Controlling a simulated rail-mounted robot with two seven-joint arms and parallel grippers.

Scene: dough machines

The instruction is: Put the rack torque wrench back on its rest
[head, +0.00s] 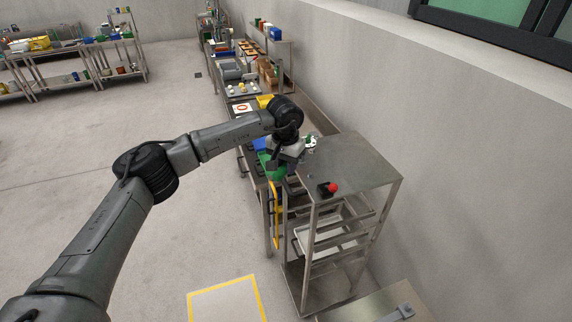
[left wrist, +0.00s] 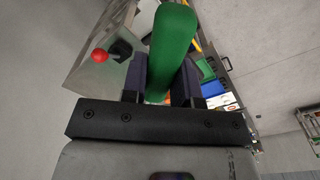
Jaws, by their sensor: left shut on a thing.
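My left gripper (head: 297,148) is at the far left corner of the steel rack's top. In the left wrist view its two dark fingers (left wrist: 160,78) are shut on a thick green handle (left wrist: 173,45), which I take to be the rack torque wrench. The handle points away from the gripper between the fingers. In the head view only a small green tip (head: 309,138) shows beside the gripper; the wrench's other end is hidden. I cannot make out the rest. My right gripper is in neither view.
The steel rack (head: 355,165) has trays below and a red knob (head: 334,187) on its top, also seen in the left wrist view (left wrist: 99,56). A yellow bar (head: 276,215) hangs at its left side. A long bench with bins runs behind.

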